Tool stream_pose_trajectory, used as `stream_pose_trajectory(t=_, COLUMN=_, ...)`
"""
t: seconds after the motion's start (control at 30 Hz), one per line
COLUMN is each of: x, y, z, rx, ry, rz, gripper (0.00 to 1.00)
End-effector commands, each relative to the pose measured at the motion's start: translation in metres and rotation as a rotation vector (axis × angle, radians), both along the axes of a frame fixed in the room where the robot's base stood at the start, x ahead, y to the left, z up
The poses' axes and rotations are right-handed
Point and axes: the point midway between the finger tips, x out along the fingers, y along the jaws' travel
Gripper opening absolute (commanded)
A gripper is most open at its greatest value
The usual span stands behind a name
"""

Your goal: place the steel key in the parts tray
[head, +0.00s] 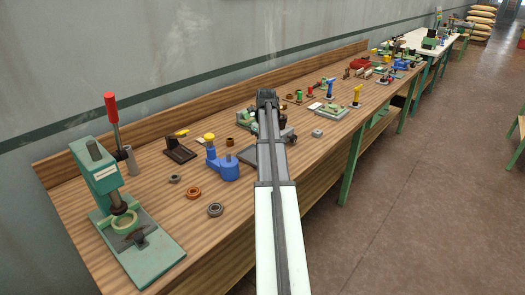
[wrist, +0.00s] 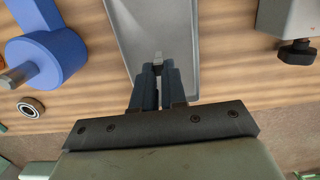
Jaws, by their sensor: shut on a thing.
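The steel key (wrist: 158,57) is a small grey piece showing at the fingertips in the wrist view. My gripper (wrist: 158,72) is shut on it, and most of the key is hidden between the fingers. The parts tray (wrist: 178,28) is a grey, shallow, long tray under and beyond the fingertips. The key appears over the tray; I cannot tell its height or whether it touches the floor of the tray. In the head view my arm covers my gripper and the key, and only the left part of the tray (head: 247,156) shows.
A blue fixture (wrist: 48,55) stands left of the tray, and a grey block with a black knob (wrist: 297,52) stands right. A bearing ring (wrist: 31,107) lies on the wood. A green press (head: 118,205) stands at the bench's near left. Several small parts fill the far bench.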

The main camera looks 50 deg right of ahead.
Motion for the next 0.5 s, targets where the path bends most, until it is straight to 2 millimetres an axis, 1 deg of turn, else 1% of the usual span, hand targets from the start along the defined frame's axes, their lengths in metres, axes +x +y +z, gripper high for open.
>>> stream_pose_trajectory(t=0.1, x=-0.001, y=0.000, z=-0.017, rx=0.001, ry=0.001, rz=0.000, gripper=0.00)
stream_pose_trajectory(t=0.2, x=-0.001, y=0.000, z=-0.026, rx=0.001, ry=0.001, rz=0.000, gripper=0.00)
stream_pose_trajectory(t=0.5, x=0.000, y=0.000, z=-0.029, rx=0.000, ry=0.000, rz=0.000, gripper=0.00)
